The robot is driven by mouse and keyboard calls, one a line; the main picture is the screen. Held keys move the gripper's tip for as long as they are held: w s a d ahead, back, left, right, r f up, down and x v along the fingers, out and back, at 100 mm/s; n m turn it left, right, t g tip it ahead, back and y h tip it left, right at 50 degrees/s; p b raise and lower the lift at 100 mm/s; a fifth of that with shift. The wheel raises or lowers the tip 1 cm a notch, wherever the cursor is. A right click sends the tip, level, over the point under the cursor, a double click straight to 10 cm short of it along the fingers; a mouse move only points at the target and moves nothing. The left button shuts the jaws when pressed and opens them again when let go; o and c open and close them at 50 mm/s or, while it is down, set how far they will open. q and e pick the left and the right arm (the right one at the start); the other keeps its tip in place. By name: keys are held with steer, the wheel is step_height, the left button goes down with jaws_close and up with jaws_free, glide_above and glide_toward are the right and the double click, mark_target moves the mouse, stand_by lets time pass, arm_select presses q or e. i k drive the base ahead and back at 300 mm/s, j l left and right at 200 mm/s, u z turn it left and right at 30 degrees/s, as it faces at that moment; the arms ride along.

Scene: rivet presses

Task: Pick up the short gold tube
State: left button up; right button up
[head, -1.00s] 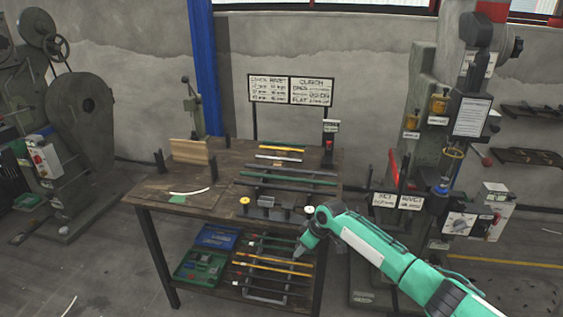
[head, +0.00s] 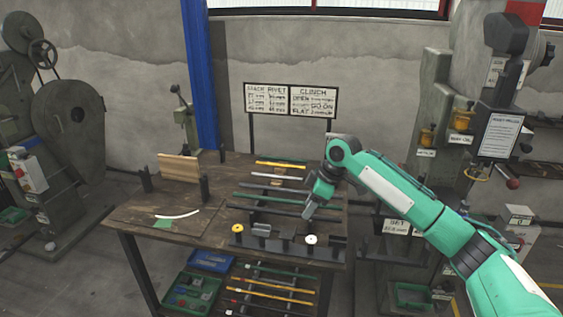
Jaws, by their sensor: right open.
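A short gold tube (head: 281,164) lies across the rack at the back of the wooden table, behind a white tube (head: 272,176). Longer gold rods (head: 272,294) lie on the lower shelf. My right gripper (head: 308,213) points down over the right part of the tabletop, in front of the gold tube and apart from it. It is open, with nothing seen between its fingers. It covers part of the dark rods on the table. My left gripper is not in view.
Dark and green rods (head: 262,198) lie between my right gripper and the gold tube. A dark fixture with white and yellow round knobs (head: 311,239) stands at the table's front edge. A sign (head: 266,99) stands behind the table. A press (head: 462,85) stands at right.

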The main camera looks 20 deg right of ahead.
mark_target(280, 168)
steer(key=i+l, duration=1.05)
steer(key=i, duration=0.15)
